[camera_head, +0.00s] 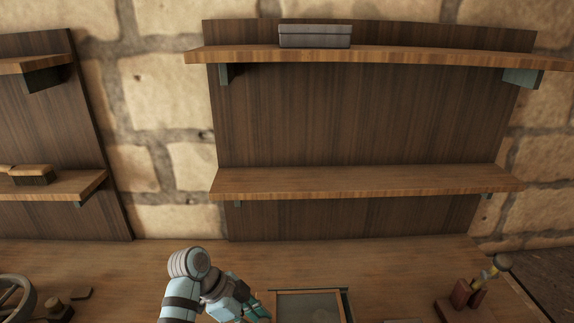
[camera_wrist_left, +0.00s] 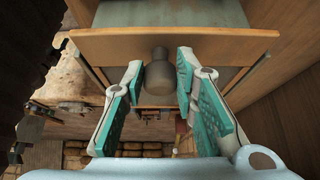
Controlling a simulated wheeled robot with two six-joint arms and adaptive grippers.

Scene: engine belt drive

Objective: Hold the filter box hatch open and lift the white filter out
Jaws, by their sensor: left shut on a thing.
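A wooden-framed box (camera_head: 278,305) with a grey-green inner surface stands at the bottom edge of the head view, partly cut off. In the left wrist view, a wooden panel (camera_wrist_left: 215,45), which looks like the hatch, has a dark grey knob (camera_wrist_left: 160,75). My left gripper (camera_wrist_left: 158,72) is shut on this knob, with a teal finger on each side. In the head view my left gripper (camera_head: 258,311) is at the box's left side. No white filter can be made out. My right gripper is not in view.
Shelves (camera_head: 360,182) stand behind the workbench (camera_head: 400,262). A grey box (camera_head: 315,37) sits on the top shelf. A reddish-brown block with a yellow tool (camera_head: 470,294) is at the right, and a wheel (camera_head: 30,296) at the far left. The bench between shelves and box is clear.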

